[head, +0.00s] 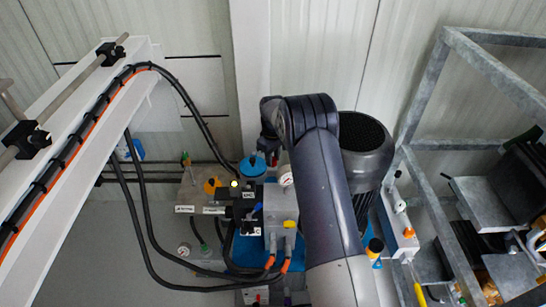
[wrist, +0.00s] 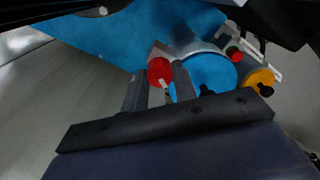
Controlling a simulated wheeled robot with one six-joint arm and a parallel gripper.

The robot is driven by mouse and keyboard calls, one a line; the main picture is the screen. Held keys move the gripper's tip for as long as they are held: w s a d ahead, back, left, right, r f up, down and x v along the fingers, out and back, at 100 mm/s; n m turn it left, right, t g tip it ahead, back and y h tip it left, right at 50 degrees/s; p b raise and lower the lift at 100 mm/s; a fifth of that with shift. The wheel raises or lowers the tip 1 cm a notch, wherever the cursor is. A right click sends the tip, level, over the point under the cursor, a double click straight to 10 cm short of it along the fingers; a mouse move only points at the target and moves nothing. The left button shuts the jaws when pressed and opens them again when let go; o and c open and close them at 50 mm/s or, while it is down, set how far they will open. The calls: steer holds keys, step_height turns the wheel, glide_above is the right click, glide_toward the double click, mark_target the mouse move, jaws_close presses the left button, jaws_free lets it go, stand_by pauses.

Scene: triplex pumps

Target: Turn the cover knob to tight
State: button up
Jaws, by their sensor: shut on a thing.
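A round red knob (wrist: 158,68) with a small pale pointer under it shows in the wrist view. My gripper (wrist: 160,80) has one dark finger on each side of it and is shut on it. The fingers hide part of the knob's sides, so I cannot read its exact turn. No tight marking is legible.
A blue round cover (wrist: 209,73) and a yellow-orange knob (wrist: 262,78) are right of the red knob. Black hoses (head: 140,225) loop left of the pump. A dark motor (head: 365,150) and a grey metal frame (head: 415,120) stand right of my arm.

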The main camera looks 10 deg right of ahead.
steer(key=m, duration=1.1)
steer(key=shift+m, duration=0.3)
stand_by(0.3)
steer(key=o, duration=1)
step_height(320, 180, up, 11)
steer(key=p, duration=0.1)
steer(key=shift+f, duration=0.15)
